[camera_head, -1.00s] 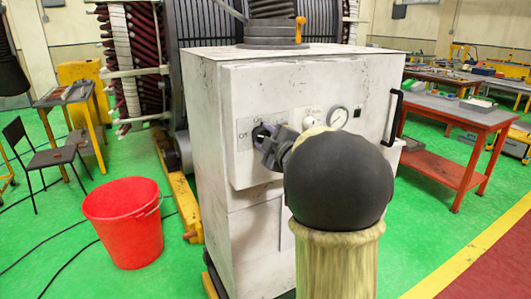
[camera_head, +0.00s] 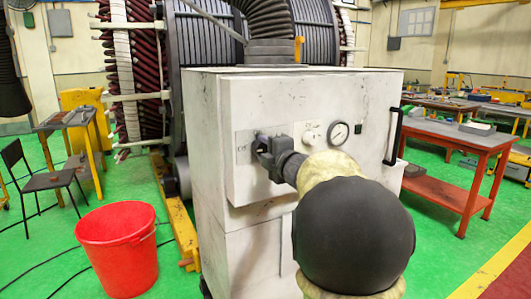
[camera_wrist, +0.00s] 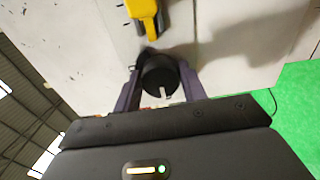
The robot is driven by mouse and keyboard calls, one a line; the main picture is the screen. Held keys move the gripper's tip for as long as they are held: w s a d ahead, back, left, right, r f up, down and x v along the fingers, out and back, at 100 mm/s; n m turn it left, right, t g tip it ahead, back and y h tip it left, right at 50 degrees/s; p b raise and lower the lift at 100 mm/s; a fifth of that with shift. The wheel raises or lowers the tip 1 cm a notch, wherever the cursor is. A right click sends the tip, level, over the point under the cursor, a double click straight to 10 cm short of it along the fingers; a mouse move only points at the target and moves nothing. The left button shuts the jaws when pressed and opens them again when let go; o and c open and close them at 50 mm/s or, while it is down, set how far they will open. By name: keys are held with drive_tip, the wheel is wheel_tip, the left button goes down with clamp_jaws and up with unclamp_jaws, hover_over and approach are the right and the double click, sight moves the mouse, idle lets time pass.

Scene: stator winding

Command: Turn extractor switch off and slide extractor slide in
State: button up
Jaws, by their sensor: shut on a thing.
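The extractor is a white cabinet (camera_head: 330,95) with a switch panel on its front. My gripper (camera_head: 264,152) is at the left of that panel, beside a partly hidden "Off" label. In the wrist view my gripper (camera_wrist: 160,82) is shut on a round black switch knob (camera_wrist: 160,72) with a white mark. The knob sits between both fingers; its exact setting is unclear. An orange upright handle (camera_head: 299,48), possibly the extractor slide, stands beside the duct collar on the cabinet top. A yellow part (camera_wrist: 145,14) also shows beyond the knob in the wrist view; I cannot tell if it is the same one.
A black bar handle (camera_head: 394,136) is at the cabinet's right edge. A red bucket (camera_head: 117,250) stands front left. A red workbench (camera_head: 460,150) is at right, with green floor between.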

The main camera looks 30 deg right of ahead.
drive_tip(key=shift+f, duration=0.1)
drive_tip(key=o, duration=1)
drive_tip(key=shift+c, duration=0.2)
drive_tip(key=s, duration=1.7)
drive_tip(key=shift+s+d, duration=0.2)
drive_tip(key=shift+d, duration=0.05)
